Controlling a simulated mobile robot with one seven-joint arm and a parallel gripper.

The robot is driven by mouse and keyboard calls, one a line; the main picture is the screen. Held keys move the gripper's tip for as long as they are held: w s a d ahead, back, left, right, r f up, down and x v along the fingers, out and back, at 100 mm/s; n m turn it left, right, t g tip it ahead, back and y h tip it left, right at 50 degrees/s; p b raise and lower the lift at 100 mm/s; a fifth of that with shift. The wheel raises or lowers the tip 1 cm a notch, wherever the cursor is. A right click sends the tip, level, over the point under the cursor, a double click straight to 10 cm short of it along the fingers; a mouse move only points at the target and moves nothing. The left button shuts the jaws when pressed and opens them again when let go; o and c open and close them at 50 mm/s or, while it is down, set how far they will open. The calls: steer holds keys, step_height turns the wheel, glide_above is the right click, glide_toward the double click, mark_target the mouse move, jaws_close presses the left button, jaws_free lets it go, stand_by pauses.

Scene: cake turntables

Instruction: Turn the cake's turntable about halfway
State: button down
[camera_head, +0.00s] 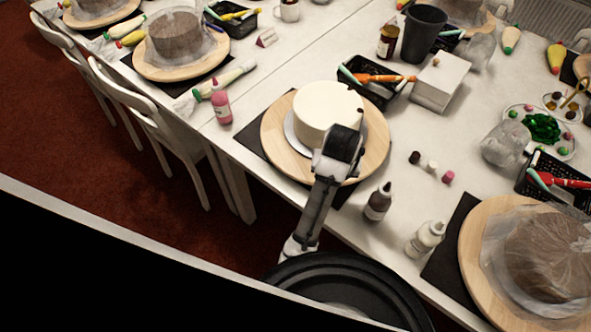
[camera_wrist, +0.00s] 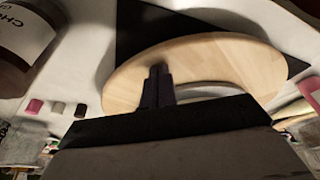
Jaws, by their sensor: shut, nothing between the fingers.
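The white cake (camera_head: 325,112) stands on a round wooden turntable (camera_head: 376,150) on a dark mat at the table's near edge. A pale round board (camera_head: 290,130) lies between the cake and the turntable. My arm reaches over the near side of the turntable, and the wrist hides part of the cake's front and the wood. In the wrist view, my gripper (camera_wrist: 158,72) is shut and empty, its fingertips over the bare wooden turntable (camera_wrist: 215,55) near its rim. I cannot tell whether the tips touch the wood. The cake is mostly hidden there by my gripper body.
A dark brown bottle (camera_head: 378,201) and a white bottle (camera_head: 425,239) stand right of the turntable. A pink bottle (camera_head: 221,107) stands left. A black tray (camera_head: 370,88) and white box (camera_head: 441,80) are behind. Small coloured pieces (camera_head: 432,166) lie to the right. Another turntable (camera_head: 477,258) holds a covered cake.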

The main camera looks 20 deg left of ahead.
steer(key=shift+w+d+p, duration=0.1)
steer(key=shift+w+d, duration=0.45)
steer(key=shift+d, duration=0.35)
steer(key=shift+w+d+p, duration=0.1)
steer(key=shift+w+d, duration=0.5)
steer(key=shift+d, duration=0.3)
steer(key=shift+w+d+p, duration=0.1)
steer(key=shift+w+d, duration=0.45)
steer(key=shift+d, duration=0.35)
step_height(320, 180, up, 2)
steer(key=shift+w, duration=0.15)
steer(key=shift+s+r, duration=0.2)
steer(key=shift+r, duration=0.2)
steer(key=s+a, duration=0.1)
steer(key=a, duration=0.1)
steer(key=s+a, duration=0.2)
steer(key=a, duration=0.1)
steer(key=s+a, duration=0.2)
steer(key=a, duration=0.1)
steer(key=shift+s+a, duration=0.15)
steer(key=shift+s, duration=0.1)
steer(key=a, duration=0.3)
steer(key=w+a, duration=0.1)
steer(key=a, duration=0.2)
steer(key=w+a, duration=0.1)
steer(key=a, duration=0.2)
steer(key=shift+a+b, duration=0.35)
steer(key=shift+a, duration=0.05)
